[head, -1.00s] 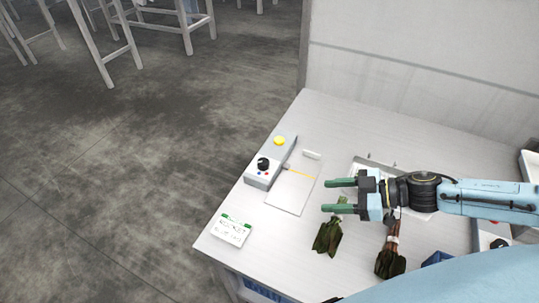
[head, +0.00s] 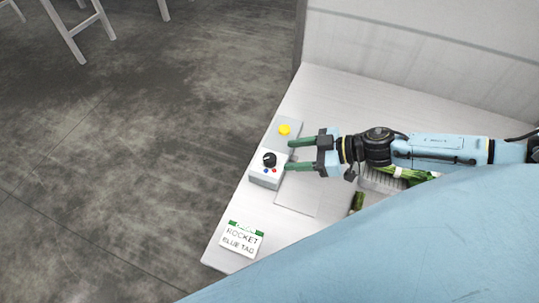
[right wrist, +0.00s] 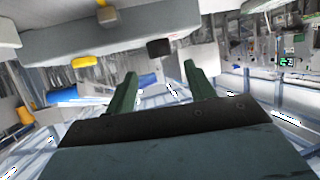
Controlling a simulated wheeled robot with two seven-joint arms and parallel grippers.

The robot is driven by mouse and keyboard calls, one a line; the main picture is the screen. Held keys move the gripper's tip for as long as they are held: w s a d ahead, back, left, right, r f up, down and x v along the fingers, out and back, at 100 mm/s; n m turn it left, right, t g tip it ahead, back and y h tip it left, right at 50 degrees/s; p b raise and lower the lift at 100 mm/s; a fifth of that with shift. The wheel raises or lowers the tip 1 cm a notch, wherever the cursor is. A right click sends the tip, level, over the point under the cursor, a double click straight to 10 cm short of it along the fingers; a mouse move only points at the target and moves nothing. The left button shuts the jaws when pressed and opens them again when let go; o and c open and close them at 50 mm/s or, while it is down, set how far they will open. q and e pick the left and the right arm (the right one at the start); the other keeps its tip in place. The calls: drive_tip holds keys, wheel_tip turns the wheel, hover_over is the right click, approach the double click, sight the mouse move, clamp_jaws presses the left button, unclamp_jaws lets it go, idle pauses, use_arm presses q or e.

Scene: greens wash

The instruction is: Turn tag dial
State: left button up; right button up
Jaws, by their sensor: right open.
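The tag dial is a black knob (head: 269,159) on a white and grey box (head: 264,179), with small red and blue dots beside it. My right gripper (head: 289,155) is open, its two green fingers pointing left at the dial, with the tips just right of the knob. I cannot tell whether they touch the box. In the right wrist view a dark knob (right wrist: 160,47) shows ahead, between the lines of the open fingers, with nothing held. My left gripper is not in view.
A yellow button (head: 284,129) sits on a grey base behind the dial. A pale board (head: 297,198) lies right of the box. The table's back left is clear.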

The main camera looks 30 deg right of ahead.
sight(271, 157)
drive_tip(key=x, duration=0.6)
drive_tip(key=shift+w+a+f, duration=0.1)
drive_tip(key=shift+w+a, duration=0.1)
drive_tip(key=shift+a, duration=0.1)
drive_tip(key=shift+w+a+f, duration=0.1)
drive_tip(key=shift+a, duration=0.2)
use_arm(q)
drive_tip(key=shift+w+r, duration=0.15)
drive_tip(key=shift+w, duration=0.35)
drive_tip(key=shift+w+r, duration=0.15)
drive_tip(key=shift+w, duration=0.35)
use_arm(e)
drive_tip(key=c, duration=1)
